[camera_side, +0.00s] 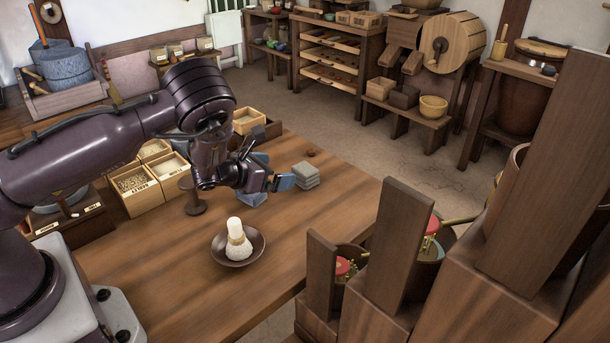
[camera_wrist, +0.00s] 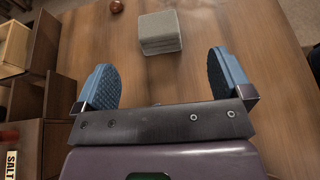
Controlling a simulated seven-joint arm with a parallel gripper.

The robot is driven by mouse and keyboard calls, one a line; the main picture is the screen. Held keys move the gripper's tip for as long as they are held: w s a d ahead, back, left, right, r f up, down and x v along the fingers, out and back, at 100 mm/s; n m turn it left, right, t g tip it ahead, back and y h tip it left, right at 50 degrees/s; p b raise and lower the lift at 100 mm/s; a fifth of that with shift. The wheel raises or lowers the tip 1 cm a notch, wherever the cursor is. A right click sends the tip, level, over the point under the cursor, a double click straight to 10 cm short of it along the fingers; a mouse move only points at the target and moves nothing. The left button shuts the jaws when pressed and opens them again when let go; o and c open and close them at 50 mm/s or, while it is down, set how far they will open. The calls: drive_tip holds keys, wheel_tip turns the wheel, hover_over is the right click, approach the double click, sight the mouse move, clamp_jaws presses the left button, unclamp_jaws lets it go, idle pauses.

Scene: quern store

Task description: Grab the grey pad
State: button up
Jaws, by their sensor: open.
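The grey pad (camera_side: 306,175) lies on the wooden table (camera_side: 190,290). It looks like a small stack of square grey layers. In the wrist view the grey pad (camera_wrist: 160,32) is ahead of my gripper, between the lines of the two fingers and a little beyond the tips. My gripper (camera_side: 270,172) has blue finger pads and stands just left of the pad in the side view. In the wrist view my gripper (camera_wrist: 160,75) is open, with nothing between its fingers.
A dark wooden stand (camera_side: 194,196) and grain boxes (camera_side: 138,190) are to the left. A small brown ball (camera_wrist: 117,6) lies beyond the pad. The table right of the pad is clear.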

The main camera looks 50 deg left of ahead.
sight(303, 169)
drive_tip(key=x, duration=1)
drive_tip(key=shift+s+a+f, duration=0.1)
drive_tip(key=shift+a+f, duration=0.1)
drive_tip(key=shift+c, duration=0.2)
drive_tip(key=c, duration=1)
